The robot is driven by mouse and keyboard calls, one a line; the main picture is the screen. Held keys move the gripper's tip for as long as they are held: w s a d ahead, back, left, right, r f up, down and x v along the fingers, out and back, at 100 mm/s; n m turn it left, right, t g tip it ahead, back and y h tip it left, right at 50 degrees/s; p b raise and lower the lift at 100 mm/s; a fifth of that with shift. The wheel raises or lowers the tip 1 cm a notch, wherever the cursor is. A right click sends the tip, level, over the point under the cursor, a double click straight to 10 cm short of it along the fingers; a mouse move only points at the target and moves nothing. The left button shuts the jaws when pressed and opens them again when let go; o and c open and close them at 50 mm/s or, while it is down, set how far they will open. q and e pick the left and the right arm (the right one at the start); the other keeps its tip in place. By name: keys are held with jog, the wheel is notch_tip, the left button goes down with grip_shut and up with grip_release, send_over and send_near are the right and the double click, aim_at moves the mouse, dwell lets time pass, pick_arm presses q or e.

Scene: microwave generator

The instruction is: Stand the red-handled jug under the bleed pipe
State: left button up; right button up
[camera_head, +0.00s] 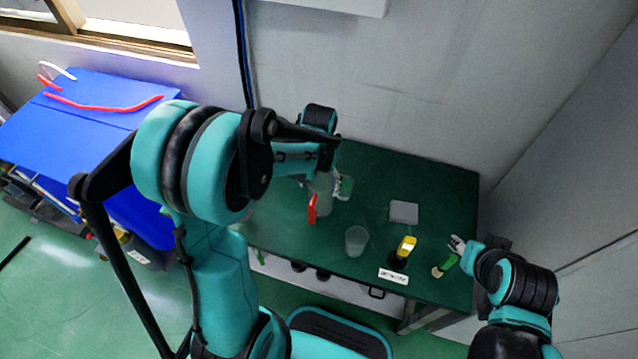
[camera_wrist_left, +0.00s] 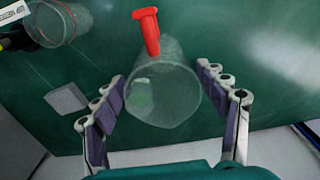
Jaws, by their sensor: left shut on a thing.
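The red-handled jug (camera_head: 322,192) is a clear vessel upright at the back left of the green table, its red handle (camera_head: 312,209) facing the front. My left gripper (camera_head: 322,171) is around it from above and shut on it. In the left wrist view the jug (camera_wrist_left: 163,93) sits between the two fingers, with its red handle (camera_wrist_left: 148,30) pointing away. Whether its base touches the table is unclear. My right gripper (camera_head: 458,244) is at the table's right side, near a green-handled item; its finger opening is too small to judge. I cannot make out the bleed pipe.
A clear vessel with a green handle (camera_head: 346,187) stands close right of the jug. A clear beaker (camera_head: 356,241), a yellow and black item (camera_head: 405,248), a white label (camera_head: 393,276) and a grey plate (camera_head: 404,212) are on the table (camera_head: 445,205). The wall is close behind.

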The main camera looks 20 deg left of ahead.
pick_arm(q)
jog(key=o, duration=1.6)
jog(key=shift+o, duration=0.2)
